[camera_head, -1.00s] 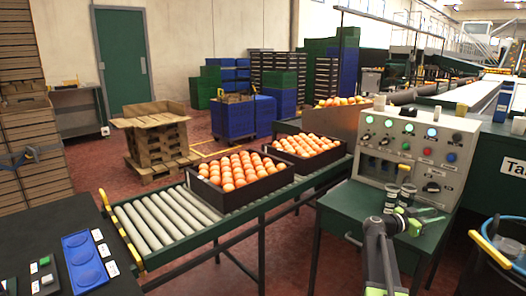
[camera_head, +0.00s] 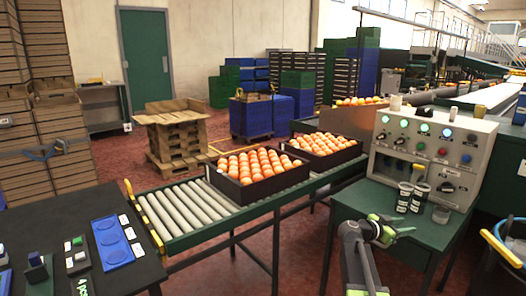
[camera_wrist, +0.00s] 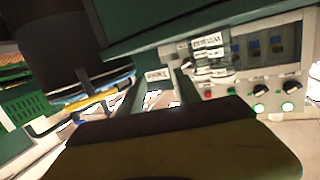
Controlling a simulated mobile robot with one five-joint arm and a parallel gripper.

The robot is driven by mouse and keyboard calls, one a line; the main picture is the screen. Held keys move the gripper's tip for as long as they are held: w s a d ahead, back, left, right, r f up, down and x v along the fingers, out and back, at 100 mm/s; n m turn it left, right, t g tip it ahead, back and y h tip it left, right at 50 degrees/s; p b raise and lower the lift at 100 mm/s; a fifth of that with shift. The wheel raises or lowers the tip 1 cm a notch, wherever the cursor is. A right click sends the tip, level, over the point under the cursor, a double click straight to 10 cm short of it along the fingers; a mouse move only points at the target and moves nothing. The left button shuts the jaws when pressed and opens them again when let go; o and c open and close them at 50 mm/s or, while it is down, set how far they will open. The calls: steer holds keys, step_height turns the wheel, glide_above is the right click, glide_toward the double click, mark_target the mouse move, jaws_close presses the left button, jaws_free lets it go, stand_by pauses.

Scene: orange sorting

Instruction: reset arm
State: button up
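My gripper (camera_head: 402,229), with green-tipped fingers, is over the front part of the small green table (camera_head: 345,203), in front of the control panel. Its fingers look spread apart, and nothing shows between them. In the wrist view, the two dark fingers (camera_wrist: 160,92) stand apart with a gap, and the control panel (camera_wrist: 265,70) appears upside down beyond them. My arm rises from the bottom edge of the head view and bends right at the gripper.
Left are two orange-filled crates (camera_head: 262,194) on a roller conveyor (camera_head: 180,214) and a dark table with a blue tray (camera_head: 112,242).

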steer(key=s+a+f+n+g+y, duration=0.1)
steer(key=s+a+f+n+y, duration=0.5)
steer(key=a, duration=0.6)
steer(key=s+a+f+n+g+y, duration=0.2)
steer(key=s+a+f+n+y, duration=0.4)
steer(key=a, duration=0.7)
steer(key=s+a+f+n+g+y, duration=0.1)
steer(key=s+a+f+n+y, duration=0.35)
steer(key=a+f, duration=0.55)
step_height(320, 180, up, 39)
steer(key=a+p, duration=0.2)
steer(key=p, duration=3.4)
steer(key=shift+s+a+f+m+h+p, duration=0.15)
steer(key=shift+a+m+h+p, duration=0.05)
steer(key=shift+m+h+p, duration=0.2)
steer(key=shift+c, duration=0.4)
steer(key=shift+d, duration=0.1)
